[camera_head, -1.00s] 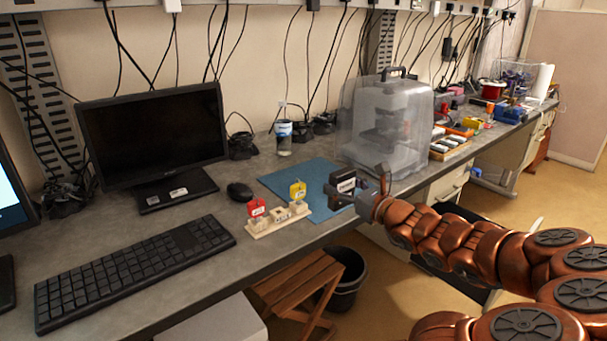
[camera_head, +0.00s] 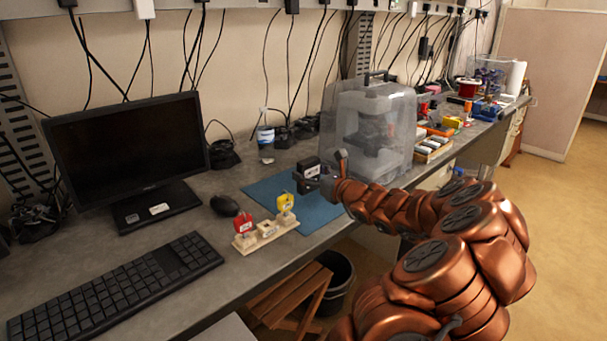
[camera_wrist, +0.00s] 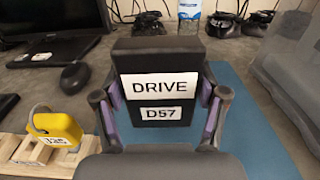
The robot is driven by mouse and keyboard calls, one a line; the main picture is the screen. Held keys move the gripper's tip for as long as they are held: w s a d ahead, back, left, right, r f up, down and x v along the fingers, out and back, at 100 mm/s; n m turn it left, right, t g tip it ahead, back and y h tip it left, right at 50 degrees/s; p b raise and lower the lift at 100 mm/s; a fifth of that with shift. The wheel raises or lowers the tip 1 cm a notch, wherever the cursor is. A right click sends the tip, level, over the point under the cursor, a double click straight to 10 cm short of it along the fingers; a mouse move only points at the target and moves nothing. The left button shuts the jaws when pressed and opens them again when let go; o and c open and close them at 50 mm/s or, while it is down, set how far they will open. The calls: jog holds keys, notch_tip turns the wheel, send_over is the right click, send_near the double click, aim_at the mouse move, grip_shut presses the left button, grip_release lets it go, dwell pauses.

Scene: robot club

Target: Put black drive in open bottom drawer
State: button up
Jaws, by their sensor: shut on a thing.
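The black drive (camera_wrist: 158,88), with white labels reading DRIVE and D57, is held between the two fingers of my gripper (camera_wrist: 160,118) in the wrist view. In the head view the drive (camera_head: 306,168) is a small dark block at the end of my copper-coloured arm, above the blue mat. My gripper (camera_head: 322,181) is shut on it. An open bottom drawer cannot be made out; the area under the bench is largely hidden by my arm.
A clear-covered machine (camera_head: 368,125) stands to the right. A wooden stool (camera_head: 290,300) and black bin (camera_head: 338,283) are below the bench edge.

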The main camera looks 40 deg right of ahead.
jog(key=shift+w+d+f+p, duration=0.15)
jog(key=shift+w+d, duration=0.4)
jog(key=shift+w, duration=0.3)
jog(key=shift+w+d+f+p, duration=0.1)
jog(key=shift+w+d+p, duration=0.1)
jog(key=shift+w+d, duration=0.5)
jog(key=shift+w+d+f+p, duration=0.15)
jog(key=shift+w+d, duration=0.25)
jog(key=shift+w, duration=0.6)
jog(key=shift+f, duration=1.55)
jog(key=shift+f, duration=0.15)
jog(key=o, duration=1.3)
